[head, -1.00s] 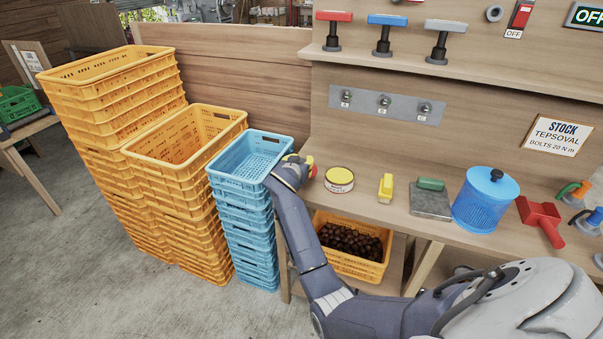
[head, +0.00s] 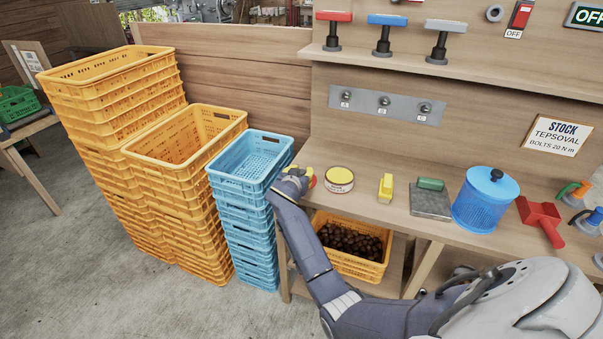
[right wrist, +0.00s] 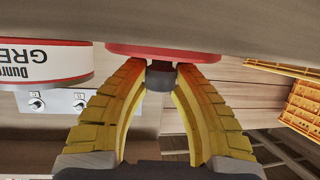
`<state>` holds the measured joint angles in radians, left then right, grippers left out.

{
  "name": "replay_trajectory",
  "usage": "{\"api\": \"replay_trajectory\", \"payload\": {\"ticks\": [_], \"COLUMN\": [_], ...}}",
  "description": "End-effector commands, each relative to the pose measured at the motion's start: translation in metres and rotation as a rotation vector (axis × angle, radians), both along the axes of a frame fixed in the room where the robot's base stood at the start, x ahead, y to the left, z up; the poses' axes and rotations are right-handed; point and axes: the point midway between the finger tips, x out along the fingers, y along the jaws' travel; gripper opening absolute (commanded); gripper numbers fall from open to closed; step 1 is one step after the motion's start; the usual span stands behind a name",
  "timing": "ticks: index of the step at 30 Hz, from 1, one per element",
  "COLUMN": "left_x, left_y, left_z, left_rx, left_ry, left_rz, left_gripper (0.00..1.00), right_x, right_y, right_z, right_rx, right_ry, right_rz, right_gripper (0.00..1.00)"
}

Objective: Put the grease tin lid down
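The grease tin (head: 339,185), with a white and red label and a yellow top face, stands on the bench. It shows upside down at the left of the right wrist view (right wrist: 45,62). My right gripper (head: 310,178) is just left of the tin, over the bench's left end. In the right wrist view its yellow fingers (right wrist: 161,75) close on the dark knob of the red lid (right wrist: 165,50). The lid is level, at or very close to the bench top; I cannot tell if it touches. In the head view only a sliver of red shows. My left gripper is not in view.
Blue crates (head: 236,190) are stacked left of the bench (head: 450,235), beside stacks of yellow crates (head: 180,190). Right of the tin are a yellow-handled item (head: 386,188), a green-handled plate (head: 431,200) and a blue canister (head: 487,205). A crate of chestnuts (head: 345,268) sits below.

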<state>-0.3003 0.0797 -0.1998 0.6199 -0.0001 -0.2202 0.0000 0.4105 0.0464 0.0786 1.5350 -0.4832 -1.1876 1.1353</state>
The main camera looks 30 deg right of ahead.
Motion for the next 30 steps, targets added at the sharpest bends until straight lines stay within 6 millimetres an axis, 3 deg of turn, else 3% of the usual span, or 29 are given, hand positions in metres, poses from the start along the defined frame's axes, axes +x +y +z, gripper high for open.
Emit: {"api": "replay_trajectory", "payload": {"ticks": [6, 15, 30], "left_x": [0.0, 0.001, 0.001], "left_y": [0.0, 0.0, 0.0], "left_z": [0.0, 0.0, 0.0], "left_rx": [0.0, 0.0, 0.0], "left_ry": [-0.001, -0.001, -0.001], "left_rz": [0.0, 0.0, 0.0], "left_gripper": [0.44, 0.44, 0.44], "right_x": [0.0, -0.001, -0.041], "right_y": [0.0, 0.0, 0.043], "right_z": [0.0, 0.004, 0.024], "right_rx": [0.0, -0.002, 0.002], "right_ry": [0.0, 0.0, -0.001], "right_rz": [0.0, -0.001, 0.0], "right_gripper": [0.48, 0.48, 0.48]}}
